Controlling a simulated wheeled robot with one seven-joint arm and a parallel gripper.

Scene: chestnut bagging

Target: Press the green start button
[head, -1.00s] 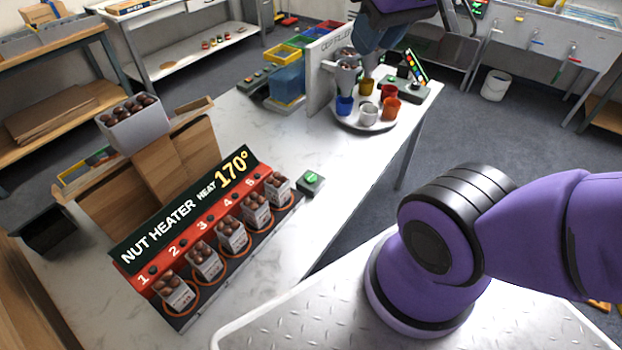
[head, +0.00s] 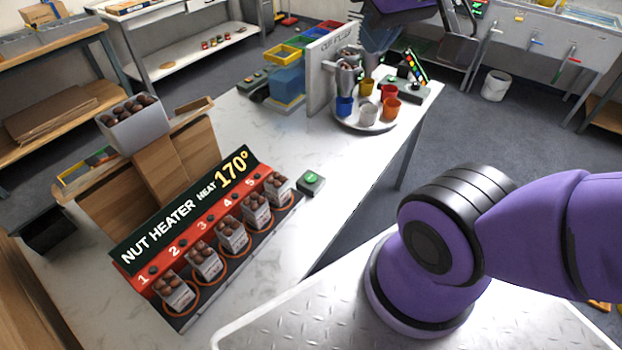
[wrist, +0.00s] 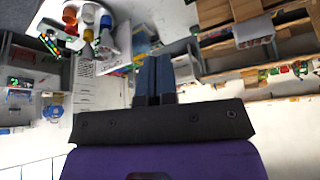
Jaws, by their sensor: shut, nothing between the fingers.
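A green button on a small grey box (head: 312,182) sits on the white table, just right of the nut heater. A second control box (head: 413,92) stands at the far right end of the table, beside a slanted panel of coloured lights (head: 414,66). I cannot tell from its markings which is the start button. My gripper's fingers (wrist: 153,76) are shut and empty in the wrist view. In the head view my gripper is at the top, above the far end of the table, with its tips hard to make out. It appears apart from both boxes.
The nut heater (head: 186,208) holds several filled chestnut bags. A round tray (head: 346,122) of coloured cups stands near the far end, beside an upright board (head: 318,80). A chestnut box (head: 136,128) sits at left. The middle table surface (head: 262,135) is clear.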

